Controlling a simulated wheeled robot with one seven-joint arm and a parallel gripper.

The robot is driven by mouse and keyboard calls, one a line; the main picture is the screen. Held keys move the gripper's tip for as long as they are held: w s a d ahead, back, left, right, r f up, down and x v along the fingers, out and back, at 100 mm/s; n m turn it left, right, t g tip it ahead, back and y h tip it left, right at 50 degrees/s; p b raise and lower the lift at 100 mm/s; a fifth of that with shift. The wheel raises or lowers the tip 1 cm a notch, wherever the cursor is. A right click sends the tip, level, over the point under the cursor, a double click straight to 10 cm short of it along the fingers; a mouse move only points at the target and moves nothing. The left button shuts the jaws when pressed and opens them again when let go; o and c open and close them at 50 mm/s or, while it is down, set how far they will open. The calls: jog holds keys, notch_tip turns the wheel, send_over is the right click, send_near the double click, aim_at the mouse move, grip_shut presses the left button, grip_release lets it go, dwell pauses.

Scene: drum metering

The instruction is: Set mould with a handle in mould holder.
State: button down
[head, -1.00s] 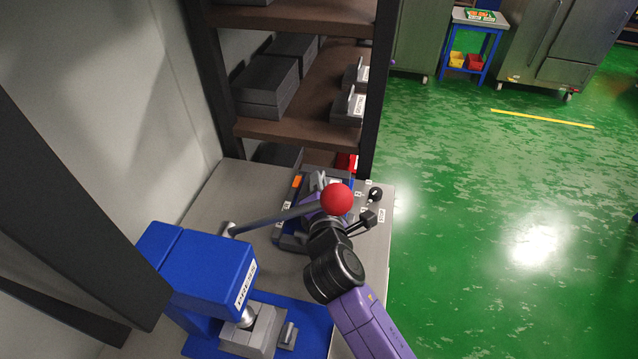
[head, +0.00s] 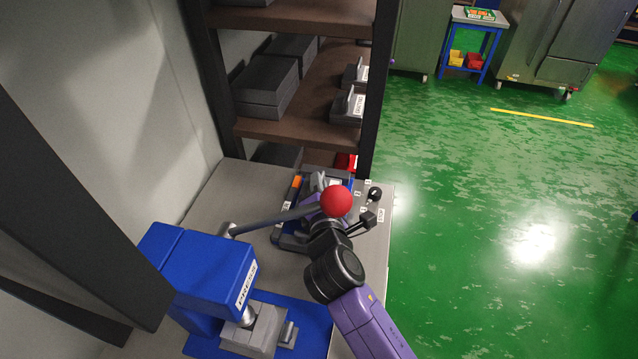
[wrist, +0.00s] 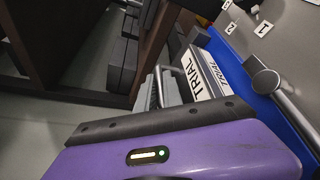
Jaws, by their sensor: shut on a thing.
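My gripper (head: 314,196) is on the bench beyond the red lever ball, mostly hidden by the lever and my own arm. In the wrist view its purple housing covers the foreground, and the grey gripping parts (wrist: 165,92) show just past its black edge. It is shut on the grey mould with a handle (wrist: 198,74), which has a white TRIAL label. The mould is over or on a blue base with a second TRIAL label (wrist: 231,74), seemingly the mould holder (head: 287,240). Whether the mould is fully seated is hidden.
A blue press (head: 205,265) with a long lever and red ball (head: 336,201) stands in front. Grey blocks (head: 255,328) sit under it. A dark shelf (head: 290,130) with more moulds rises behind. Small numbered labels (wrist: 262,28) lie beside the blue base. Green floor is open at right.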

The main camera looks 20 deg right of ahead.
jog(key=shift+f+b, duration=0.3)
jog(key=shift+f, duration=0.1)
dwell(0.3)
